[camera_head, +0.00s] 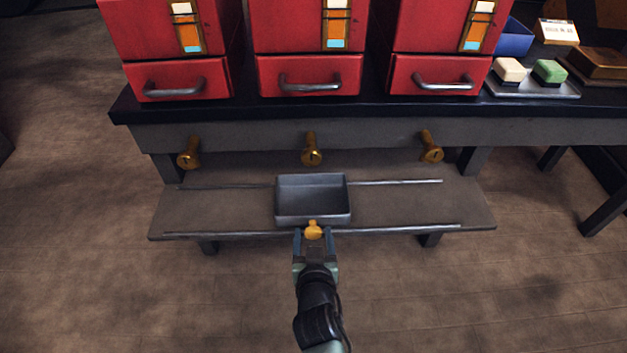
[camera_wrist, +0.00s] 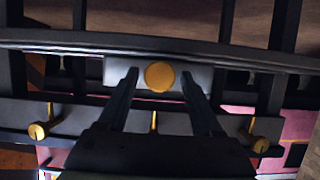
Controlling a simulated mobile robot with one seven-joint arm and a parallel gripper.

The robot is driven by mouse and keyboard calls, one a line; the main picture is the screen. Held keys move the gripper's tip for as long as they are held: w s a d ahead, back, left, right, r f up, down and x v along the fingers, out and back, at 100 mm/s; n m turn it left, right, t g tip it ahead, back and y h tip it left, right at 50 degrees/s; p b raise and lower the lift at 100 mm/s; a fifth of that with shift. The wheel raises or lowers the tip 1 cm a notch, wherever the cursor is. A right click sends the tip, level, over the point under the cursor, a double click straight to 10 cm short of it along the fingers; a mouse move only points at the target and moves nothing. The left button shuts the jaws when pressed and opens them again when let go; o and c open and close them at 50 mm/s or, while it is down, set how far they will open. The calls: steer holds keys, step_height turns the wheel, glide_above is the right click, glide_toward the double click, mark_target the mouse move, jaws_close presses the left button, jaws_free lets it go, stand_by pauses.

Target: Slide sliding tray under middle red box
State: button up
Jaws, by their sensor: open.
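The sliding tray (camera_head: 313,199) is a grey, open, empty box on two rails across the low shelf, below the middle red box (camera_head: 308,72). An orange round knob (camera_head: 313,231) is on its front. My gripper (camera_head: 313,238) is at the knob, with its fingers open on either side of it. In the wrist view, the knob (camera_wrist: 160,76) sits between my two spread fingers (camera_wrist: 158,82), with a gap on each side. The tray front (camera_wrist: 112,71) shows behind the knob, and the rest of the tray is hidden there.
Red boxes with drawers stand left (camera_head: 172,80) and right (camera_head: 437,75) on the dark table. Brass knobs (camera_head: 311,150) hang below its edge, one under each box. The rails (camera_head: 400,229) run free on both sides of the tray. Soap bars on a plate (camera_head: 533,89) are at right.

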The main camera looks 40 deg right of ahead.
steer(key=shift+o, duration=0.2)
steer(key=shift+r, duration=0.1)
steer(key=shift+s+a+r, duration=0.1)
steer(key=shift+s+a, duration=0.05)
steer(key=shift+s, duration=0.05)
steer(key=p+v, duration=0.4)
steer(key=v, duration=0.8)
steer(key=shift+a, duration=0.15)
steer(key=shift+r, duration=0.1)
